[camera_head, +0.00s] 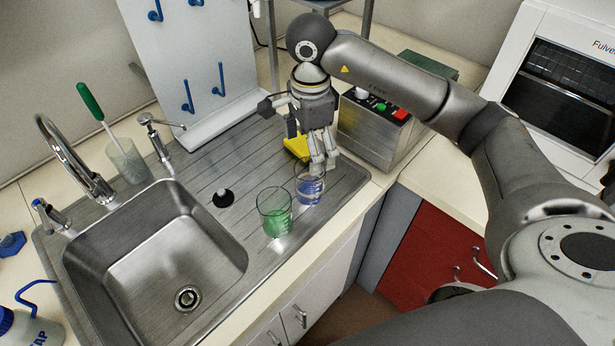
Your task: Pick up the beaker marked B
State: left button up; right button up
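Two clear beakers stand on the steel draining board. One holds green liquid (274,214), the other holds blue liquid (309,188) and stands just behind and to the right of it. I cannot read a letter on either, so I cannot tell which is B. My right gripper (323,166) points down at the far right rim of the blue beaker. Its two fingers show a narrow gap and look open. In the picture one fingertip overlaps the beaker's rim; I cannot tell whether they touch. My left gripper is not in view.
The sink (160,255) is left of the beakers. A black stopper (223,197) lies on the board. A yellow object (297,147) lies behind the gripper. A metal box with buttons (372,131) stands close right. A pegboard (190,60) stands at the back.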

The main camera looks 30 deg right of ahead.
aim_at(309, 182)
jog(key=f+p, duration=0.1)
jog(key=f, duration=0.2)
jog(key=f+p, duration=0.1)
jog(key=f, duration=0.2)
jog(key=shift+s+a+f+p, duration=0.1)
jog(key=shift+s+f+p, duration=0.15)
jog(key=shift+p, duration=0.15)
jog(key=shift+w+f, duration=0.1)
jog(key=shift+f, duration=0.55)
jog(key=shift+c, duration=0.9)
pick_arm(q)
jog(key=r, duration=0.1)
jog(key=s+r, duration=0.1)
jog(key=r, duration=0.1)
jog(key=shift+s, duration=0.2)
pick_arm(e)
jog(key=c, duration=1)
